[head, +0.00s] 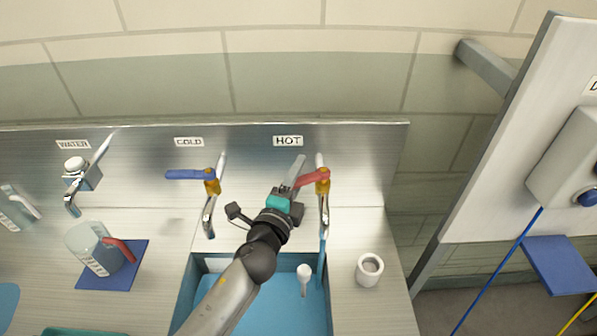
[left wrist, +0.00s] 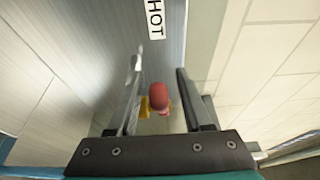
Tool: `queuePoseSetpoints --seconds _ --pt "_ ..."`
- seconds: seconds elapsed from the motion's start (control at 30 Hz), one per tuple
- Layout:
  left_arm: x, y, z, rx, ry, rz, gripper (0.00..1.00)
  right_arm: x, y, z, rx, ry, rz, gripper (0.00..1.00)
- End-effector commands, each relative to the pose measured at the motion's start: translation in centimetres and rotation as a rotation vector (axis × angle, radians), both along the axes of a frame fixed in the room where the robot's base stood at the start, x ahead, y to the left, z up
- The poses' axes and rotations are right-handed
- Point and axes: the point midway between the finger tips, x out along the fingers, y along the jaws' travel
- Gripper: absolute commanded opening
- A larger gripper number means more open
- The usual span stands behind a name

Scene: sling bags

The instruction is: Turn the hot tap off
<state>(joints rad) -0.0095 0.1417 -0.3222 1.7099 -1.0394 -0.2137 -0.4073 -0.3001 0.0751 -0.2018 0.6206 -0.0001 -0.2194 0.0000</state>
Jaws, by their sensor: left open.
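The hot tap, under the HOT label (head: 288,141), has a red lever (head: 313,179) on a brass body (head: 323,188). The lever points left, and a thin blue stream (head: 321,262) shows below its spout. My left gripper (head: 293,172) is open at the lever's left end. In the left wrist view the red lever end (left wrist: 158,95) lies between the spread fingers of my left gripper (left wrist: 159,66), with gaps on both sides. My right gripper is in neither view.
The cold tap (head: 211,184) with its blue lever stands to the left. Below are a blue basin (head: 262,318) and a white cup (head: 369,269) on the counter. A jug (head: 92,250) stands on a blue mat at left. A steel panel (head: 365,165) backs the taps.

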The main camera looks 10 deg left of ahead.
Motion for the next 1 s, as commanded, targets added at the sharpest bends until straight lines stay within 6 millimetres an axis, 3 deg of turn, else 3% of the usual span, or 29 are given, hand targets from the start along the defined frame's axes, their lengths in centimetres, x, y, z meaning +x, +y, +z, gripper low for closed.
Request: queuePoseSetpoints --seconds 0.37,0.8,1.0 --pt "0.41 -0.08 0.0 0.0 0.0 -0.001 0.5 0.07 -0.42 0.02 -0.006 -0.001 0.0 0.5" --pt "0.39 -0.05 -0.02 0.0 0.001 0.0 0.01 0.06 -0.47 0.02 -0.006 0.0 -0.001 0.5" --pt "0.39 -0.04 -0.03 0.001 0.001 0.0 0.0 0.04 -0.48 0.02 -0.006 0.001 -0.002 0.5"
